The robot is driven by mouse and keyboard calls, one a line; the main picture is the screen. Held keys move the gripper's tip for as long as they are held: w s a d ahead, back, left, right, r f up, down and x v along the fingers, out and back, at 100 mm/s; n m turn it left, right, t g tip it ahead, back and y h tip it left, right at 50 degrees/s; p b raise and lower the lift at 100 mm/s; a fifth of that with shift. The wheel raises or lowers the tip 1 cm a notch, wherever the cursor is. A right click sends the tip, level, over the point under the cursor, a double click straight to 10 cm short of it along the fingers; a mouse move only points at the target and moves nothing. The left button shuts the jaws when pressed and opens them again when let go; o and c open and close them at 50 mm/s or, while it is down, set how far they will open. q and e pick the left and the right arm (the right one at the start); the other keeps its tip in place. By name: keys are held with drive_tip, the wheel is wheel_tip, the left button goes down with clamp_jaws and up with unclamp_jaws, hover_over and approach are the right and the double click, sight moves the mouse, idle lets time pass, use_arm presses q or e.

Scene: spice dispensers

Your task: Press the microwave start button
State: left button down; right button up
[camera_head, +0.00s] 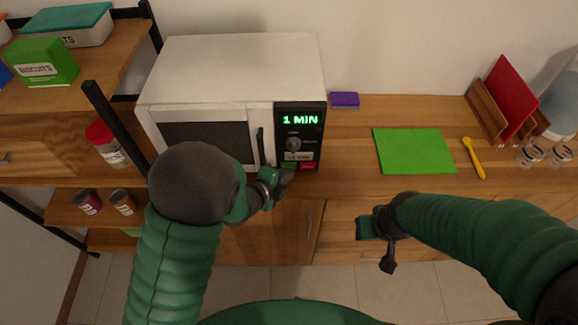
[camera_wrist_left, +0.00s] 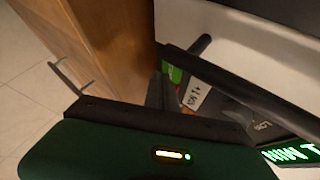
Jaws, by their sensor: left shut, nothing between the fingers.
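The white microwave (camera_head: 235,68) stands on the wooden counter with its door closed. Its black control panel has a lit green display (camera_head: 300,120) reading 1 MIN, a knob (camera_head: 293,145), a +1 MIN button (camera_head: 298,156), a green button (camera_head: 289,165) and a red button (camera_head: 308,166). My left gripper (camera_head: 286,178) is shut and empty, just in front of and below the green button. In the left wrist view the green button (camera_wrist_left: 174,73) shows beside the dark fingers (camera_wrist_left: 160,92); I cannot tell if they touch it. My right gripper (camera_head: 388,258) hangs in front of the drawers.
A purple sponge (camera_head: 345,100), green mat (camera_head: 414,151) and yellow spoon (camera_head: 473,158) lie on the counter to the right. Glass jars (camera_head: 530,153) stand at the far right. A shelf with a black post (camera_head: 115,128) is at left. The microwave handle (camera_head: 261,146) sticks out near my left gripper.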

use_arm(q)
drive_tip(key=shift+w, duration=0.4)
idle(0.7)
drive_tip(key=shift+s, duration=0.8)
drive_tip(key=shift+s+b, duration=0.55)
drive_tip(key=shift+s, duration=1.95)
